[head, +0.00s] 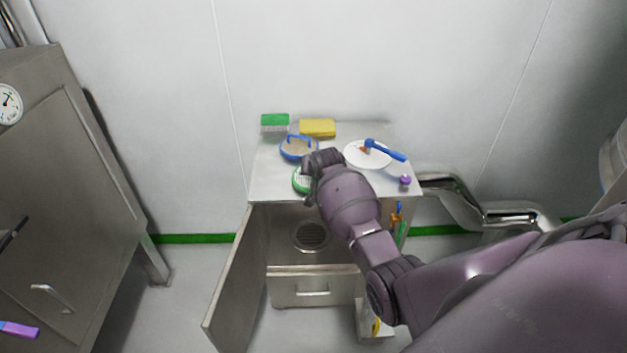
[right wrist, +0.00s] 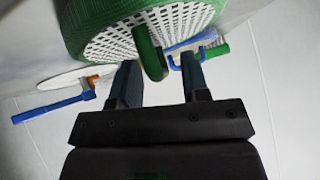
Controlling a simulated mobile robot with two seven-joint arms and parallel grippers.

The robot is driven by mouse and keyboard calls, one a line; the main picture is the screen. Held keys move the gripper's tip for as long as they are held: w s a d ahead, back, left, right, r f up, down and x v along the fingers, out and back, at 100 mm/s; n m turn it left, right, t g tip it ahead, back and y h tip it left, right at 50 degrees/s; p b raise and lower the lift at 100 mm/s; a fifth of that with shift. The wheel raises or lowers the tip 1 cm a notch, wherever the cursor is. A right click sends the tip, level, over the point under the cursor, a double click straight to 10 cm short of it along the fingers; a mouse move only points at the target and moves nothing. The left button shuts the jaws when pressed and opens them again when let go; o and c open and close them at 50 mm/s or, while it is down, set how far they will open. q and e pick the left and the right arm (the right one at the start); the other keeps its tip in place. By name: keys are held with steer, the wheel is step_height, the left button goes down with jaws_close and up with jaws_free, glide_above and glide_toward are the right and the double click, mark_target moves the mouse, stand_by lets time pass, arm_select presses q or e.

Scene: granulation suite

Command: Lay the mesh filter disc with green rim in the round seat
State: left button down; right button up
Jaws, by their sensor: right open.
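The mesh filter disc with green rim (head: 300,181) lies on the front left of the cabinet top, partly hidden by my right gripper. In the right wrist view the disc (right wrist: 101,45) shows its white mesh and a green handle (right wrist: 149,52). My right gripper (right wrist: 159,68) is open, with the handle just off its fingertips and roughly between them; I cannot tell whether they touch. A round grated recess (head: 311,236), which looks like the round seat, is inside the open cabinet below. It appears empty. My left gripper is not in view.
A blue-rimmed disc (head: 298,149), a green brush (head: 275,121), a yellow sponge (head: 318,127), a white plate (head: 365,158) with a blue-handled tool (head: 386,150) and a purple knob (head: 405,180) share the top. The cabinet door (head: 238,282) stands open at left.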

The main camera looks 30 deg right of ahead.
steer(key=shift+w, duration=0.1)
jaws_close()
steer(key=shift+r, duration=0.1)
stand_by(0.3)
